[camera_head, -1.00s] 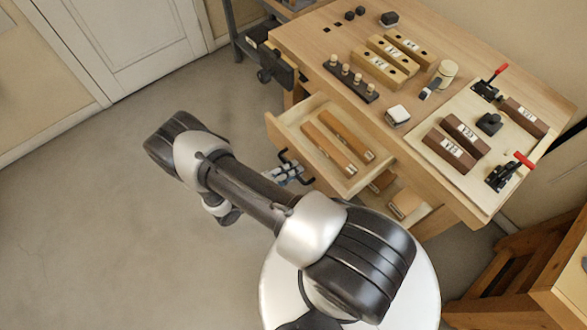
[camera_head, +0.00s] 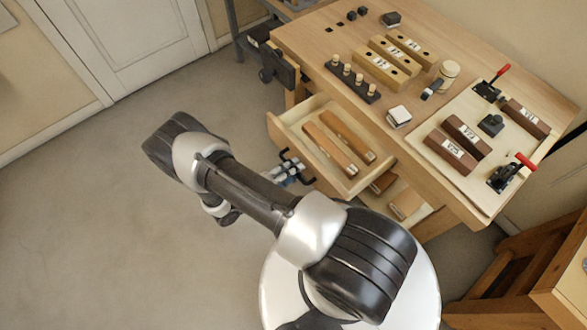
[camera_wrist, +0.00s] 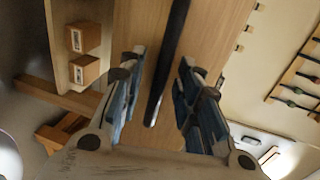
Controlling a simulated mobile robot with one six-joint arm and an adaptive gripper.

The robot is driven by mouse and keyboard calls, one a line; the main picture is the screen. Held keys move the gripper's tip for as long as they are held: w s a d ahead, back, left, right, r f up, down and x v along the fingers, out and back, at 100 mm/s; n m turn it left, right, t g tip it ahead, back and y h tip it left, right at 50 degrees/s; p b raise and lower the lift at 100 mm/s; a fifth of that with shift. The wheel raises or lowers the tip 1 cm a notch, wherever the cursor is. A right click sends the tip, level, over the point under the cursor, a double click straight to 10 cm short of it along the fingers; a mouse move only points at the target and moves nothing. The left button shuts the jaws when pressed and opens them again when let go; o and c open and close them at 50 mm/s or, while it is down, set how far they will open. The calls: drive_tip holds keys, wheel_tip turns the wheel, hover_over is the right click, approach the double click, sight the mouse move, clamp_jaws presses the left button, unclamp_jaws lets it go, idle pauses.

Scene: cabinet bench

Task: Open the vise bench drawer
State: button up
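The vise bench drawer (camera_head: 284,124) stands pulled out of the bench in the head view, with two brown wooden bars (camera_head: 338,141) lying in it. Its dark bar handle (camera_wrist: 170,65) runs lengthwise between my fingers in the wrist view, in front of the wooden drawer face (camera_wrist: 215,35). My gripper (camera_wrist: 160,72) is open, with one finger on each side of the handle and a visible gap on both sides. In the head view my gripper (camera_head: 289,171) is small at the drawer front, partly behind my arm.
The bench top (camera_head: 310,40) carries a peg rack (camera_head: 352,80), yellowish blocks (camera_head: 382,62), dark brown blocks and red-handled clamps (camera_head: 512,172). A vise (camera_head: 275,65) juts from the bench's left end. A lower compartment (camera_head: 405,203) holds blocks. The floor at left is clear.

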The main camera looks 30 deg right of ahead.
drive_tip(key=v, duration=1.1)
drive_tip(key=shift+a, duration=0.25)
drive_tip(key=shift+s, duration=0.1)
wheel_tip(320, 180, up, 25)
drive_tip(key=m+g+y, duration=0.4)
drive_tip(key=m+y, duration=0.4)
drive_tip(key=m, duration=1)
drive_tip(key=s+r+m+t+y, duration=0.7)
drive_tip(key=s+r+m, duration=0.5)
drive_tip(key=r+m, duration=0.3)
drive_tip(key=m, duration=0.3)
drive_tip(key=shift+s+r+m+t+y, duration=0.2)
drive_tip(key=shift+r+m+t+y, duration=0.1)
drive_tip(key=shift+r+m+t, duration=0.1)
drive_tip(key=shift+a, duration=0.1)
